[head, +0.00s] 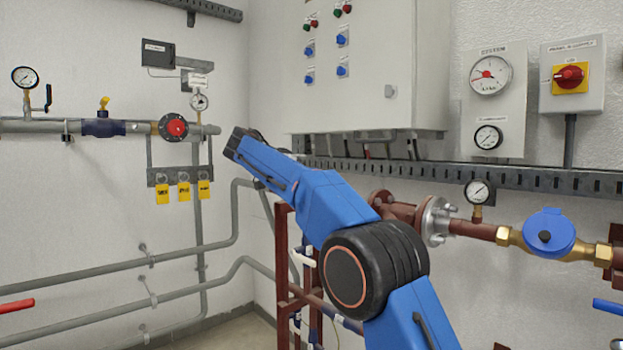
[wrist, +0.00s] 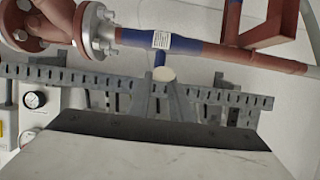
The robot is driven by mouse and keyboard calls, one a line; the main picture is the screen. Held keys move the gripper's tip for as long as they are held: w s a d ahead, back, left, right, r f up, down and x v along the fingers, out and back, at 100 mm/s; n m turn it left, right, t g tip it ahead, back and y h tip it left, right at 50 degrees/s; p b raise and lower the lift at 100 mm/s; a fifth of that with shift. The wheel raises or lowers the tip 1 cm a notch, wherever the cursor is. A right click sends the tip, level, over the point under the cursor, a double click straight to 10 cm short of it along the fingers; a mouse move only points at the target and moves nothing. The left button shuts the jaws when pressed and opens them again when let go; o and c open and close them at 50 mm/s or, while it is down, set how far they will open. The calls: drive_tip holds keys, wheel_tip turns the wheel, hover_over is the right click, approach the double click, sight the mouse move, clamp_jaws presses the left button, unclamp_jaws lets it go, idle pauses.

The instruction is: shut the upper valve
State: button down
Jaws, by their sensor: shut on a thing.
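The upper valve appears in the wrist view as a blue valve body (wrist: 190,43) with a white label, set in a dark red pipe. A short blue stem runs down in the picture from it to a pale round handle end (wrist: 163,75). My gripper (wrist: 162,88) has its grey fingers at this handle and is shut on it. How far the handle is turned is hard to tell. In the head view my blue arm covers the gripper and this part of the pipe.
A grey slotted cable tray (wrist: 75,75) crosses close by the fingers. A grey flange (head: 436,222) and red pipework sit right of my arm, with a gauge (head: 479,191) beyond. A white cabinet (head: 350,70) hangs above my arm.

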drive_tip(key=shift+w+a, duration=0.15)
drive_tip(key=shift+w, duration=0.05)
idle(0.5)
drive_tip(key=c, duration=1.6)
unclamp_jaws()
drive_tip(key=shift+w+f+g, duration=0.1)
drive_tip(key=shift+g, duration=0.2)
drive_tip(key=v, duration=1.2)
drive_tip(key=shift+f, duration=0.15)
